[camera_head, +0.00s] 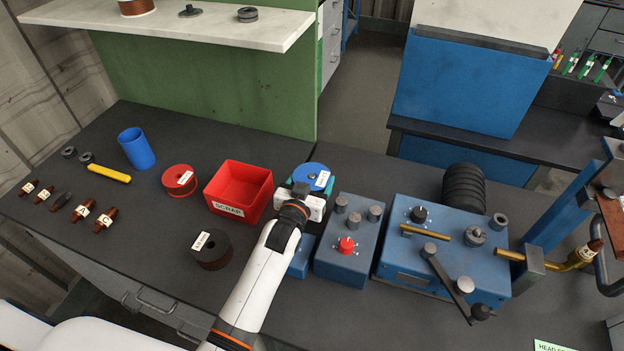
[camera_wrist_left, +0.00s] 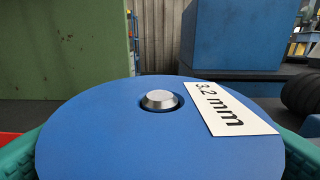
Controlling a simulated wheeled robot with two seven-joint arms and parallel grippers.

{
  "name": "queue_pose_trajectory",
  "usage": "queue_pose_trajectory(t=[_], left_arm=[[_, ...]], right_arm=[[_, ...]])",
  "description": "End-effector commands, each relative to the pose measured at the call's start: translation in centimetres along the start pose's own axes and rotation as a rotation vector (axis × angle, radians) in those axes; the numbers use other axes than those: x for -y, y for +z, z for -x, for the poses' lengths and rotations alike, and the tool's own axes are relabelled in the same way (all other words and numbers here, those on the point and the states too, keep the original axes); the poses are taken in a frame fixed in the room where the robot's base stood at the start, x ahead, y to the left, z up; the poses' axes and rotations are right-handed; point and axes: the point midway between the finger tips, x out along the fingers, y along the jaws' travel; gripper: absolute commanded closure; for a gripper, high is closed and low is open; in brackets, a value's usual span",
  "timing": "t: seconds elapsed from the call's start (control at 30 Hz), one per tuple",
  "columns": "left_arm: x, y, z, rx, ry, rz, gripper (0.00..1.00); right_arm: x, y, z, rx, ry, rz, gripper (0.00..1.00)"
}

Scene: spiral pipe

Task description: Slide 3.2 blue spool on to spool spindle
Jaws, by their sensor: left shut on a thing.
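The blue spool (camera_head: 313,174) with a "3.2 mm" label is held level between the green-padded fingers of my left gripper (camera_head: 306,187), just right of the red bin. In the left wrist view the spool (camera_wrist_left: 100,135) fills the lower part, with a green pad at each side. The metal tip of the spindle (camera_wrist_left: 160,99) shows in the spool's centre hole, slightly proud of its top face. The spool is around the spindle's top; its underside and how far down it sits are hidden. My right gripper is not in view.
A red SCRAP bin (camera_head: 239,190) stands close to the left of the gripper. A blue control box (camera_head: 349,240) and a blue bending machine (camera_head: 445,250) stand to the right. A red spool (camera_head: 180,181) and a dark spool (camera_head: 212,250) lie on the bench to the left.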

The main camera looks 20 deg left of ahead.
Motion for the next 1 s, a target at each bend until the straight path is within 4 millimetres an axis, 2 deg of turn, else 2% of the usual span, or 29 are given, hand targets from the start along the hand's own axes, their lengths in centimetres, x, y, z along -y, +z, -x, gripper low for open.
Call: queue_pose_trajectory(t=[0.43,0.47,0.6,0.87,1.0], left_arm=[[0.0,-0.7,-0.2,0.008,0.000,0.000,0.75],[0.0,-0.7,-0.2,0.009,0.000,0.000,0.25],[0.0,-0.7,-0.2,0.007,0.000,0.001,0.02],[0.0,-1.2,-0.1,-0.005,0.000,0.000,0.01],[0.0,-1.2,0.6,-0.003,0.000,0.000,0.01]], right_arm=[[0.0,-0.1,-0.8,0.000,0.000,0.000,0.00],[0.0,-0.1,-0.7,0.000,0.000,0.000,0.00],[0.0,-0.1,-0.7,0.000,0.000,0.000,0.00],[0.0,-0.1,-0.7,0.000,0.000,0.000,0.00],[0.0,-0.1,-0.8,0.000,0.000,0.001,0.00]])
